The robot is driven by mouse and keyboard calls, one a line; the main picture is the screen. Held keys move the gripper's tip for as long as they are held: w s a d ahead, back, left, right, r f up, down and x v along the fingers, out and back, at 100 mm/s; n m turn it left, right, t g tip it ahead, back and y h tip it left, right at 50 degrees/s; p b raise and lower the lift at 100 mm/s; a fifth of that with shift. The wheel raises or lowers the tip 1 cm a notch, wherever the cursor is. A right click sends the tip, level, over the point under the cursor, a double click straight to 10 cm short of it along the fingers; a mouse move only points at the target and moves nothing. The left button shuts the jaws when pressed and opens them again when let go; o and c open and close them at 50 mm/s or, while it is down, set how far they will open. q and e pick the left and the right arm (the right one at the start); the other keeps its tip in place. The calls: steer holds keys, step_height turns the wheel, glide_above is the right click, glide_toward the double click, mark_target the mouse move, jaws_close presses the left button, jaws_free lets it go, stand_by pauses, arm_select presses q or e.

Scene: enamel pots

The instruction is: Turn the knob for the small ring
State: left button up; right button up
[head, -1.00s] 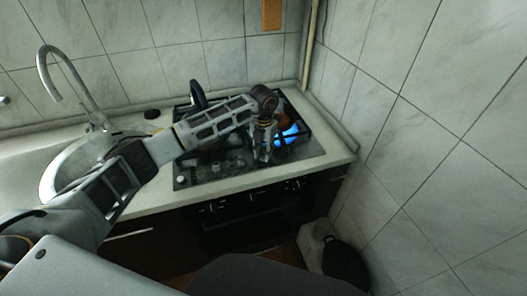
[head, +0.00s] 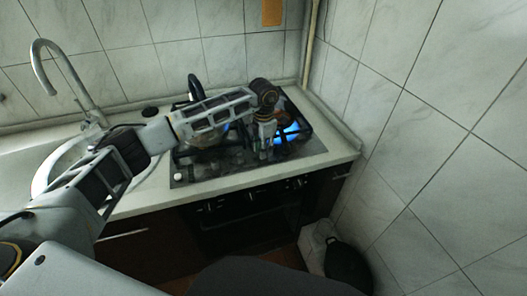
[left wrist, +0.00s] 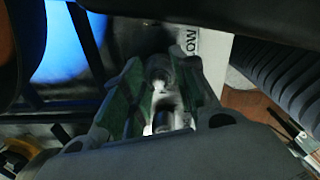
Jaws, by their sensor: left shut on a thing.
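The gas hob (head: 230,172) is set in the counter by the right wall, with knobs along its front edge. One pale knob (head: 178,177) shows at the front left corner. My left gripper (head: 264,152) points down at the right front part of the hob. In the left wrist view its two fingers (left wrist: 160,100) are closed around a small pale knob (left wrist: 158,78). Most of that knob is hidden by the fingers. My right gripper is out of view.
A pot with a dark upright handle (head: 194,86) stands on the hob behind my left arm. A sink with a curved tap (head: 75,75) is at the left. The tiled wall (head: 420,150) closes off the right side.

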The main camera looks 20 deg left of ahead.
arm_select(q)
steer(key=shift+f+m, duration=0.1)
steer(key=shift+m, duration=0.3)
steer(key=m+b, duration=0.2)
steer(key=m, duration=0.2)
steer(key=shift+m, duration=0.4)
steer(key=m+b, duration=0.2)
steer(key=m, duration=0.2)
steer(key=shift+m, duration=0.4)
steer(key=shift+m+b, duration=0.3)
steer(key=shift+m, duration=0.3)
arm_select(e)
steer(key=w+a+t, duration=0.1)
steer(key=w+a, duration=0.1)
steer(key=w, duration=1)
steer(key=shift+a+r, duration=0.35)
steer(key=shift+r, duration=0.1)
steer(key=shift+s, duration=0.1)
arm_select(q)
steer(key=o, duration=1.1)
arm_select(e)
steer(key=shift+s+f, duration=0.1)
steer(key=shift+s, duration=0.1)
arm_select(q)
steer(key=shift+r, duration=0.2)
